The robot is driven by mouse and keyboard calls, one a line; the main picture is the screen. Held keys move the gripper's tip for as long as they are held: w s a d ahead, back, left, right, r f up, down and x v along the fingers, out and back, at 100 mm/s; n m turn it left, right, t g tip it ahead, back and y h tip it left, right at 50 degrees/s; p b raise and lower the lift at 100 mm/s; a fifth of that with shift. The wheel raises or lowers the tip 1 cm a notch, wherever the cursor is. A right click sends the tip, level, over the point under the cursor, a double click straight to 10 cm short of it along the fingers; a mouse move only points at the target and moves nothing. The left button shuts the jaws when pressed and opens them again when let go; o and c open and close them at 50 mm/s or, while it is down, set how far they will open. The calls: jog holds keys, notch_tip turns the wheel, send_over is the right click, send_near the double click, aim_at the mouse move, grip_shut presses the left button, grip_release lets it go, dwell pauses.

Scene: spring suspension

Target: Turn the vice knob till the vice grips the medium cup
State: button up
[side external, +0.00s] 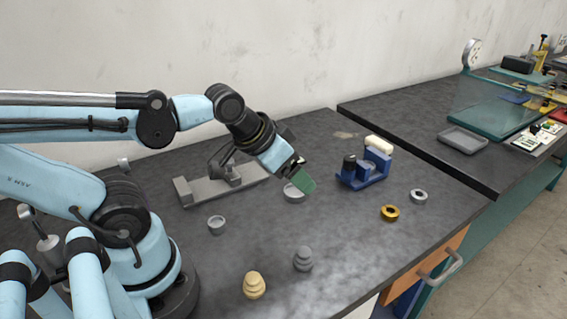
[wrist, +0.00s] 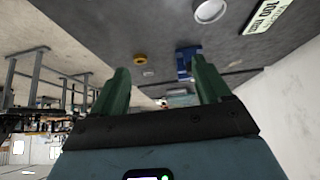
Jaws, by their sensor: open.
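The blue vice (side external: 372,161) stands on the table right of my gripper. A dark cylinder (side external: 349,164) sits at its left end and a cream rounded part (side external: 379,145) at its top; I cannot tell which is the knob. The vice shows small in the wrist view (wrist: 184,66). A round grey cup (side external: 291,194) lies partly hidden behind my gripper, and a smaller grey cup (side external: 216,224) stands further left. I cannot tell which cup is the medium one. My gripper (side external: 304,180), with green fingers, is open and empty above the table, left of and apart from the vice. Its fingers are spread in the wrist view (wrist: 161,82).
A gold ring (side external: 389,213) and a grey ring (side external: 419,196) lie right of centre. A cream stacked piece (side external: 254,286) and a grey one (side external: 303,259) stand in front. A grey stand (side external: 200,189) is behind. A second table holds a grey tray (side external: 462,140).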

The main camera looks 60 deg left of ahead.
jog(key=shift+c, duration=0.2)
jog(key=shift+w, duration=0.1)
jog(key=shift+c, duration=1.1)
jog(key=w+a+r+n+g, duration=0.35)
jog(key=w+r+n, duration=0.4)
jog(key=w, duration=0.45)
jog(key=n+g, duration=0.4)
jog(key=n, duration=0.4)
send_over(350, 157)
notch_tip(350, 157, down, 3)
jog(key=shift+m, duration=0.25)
notch_tip(350, 157, down, 12)
jog(key=shift+r, duration=0.1)
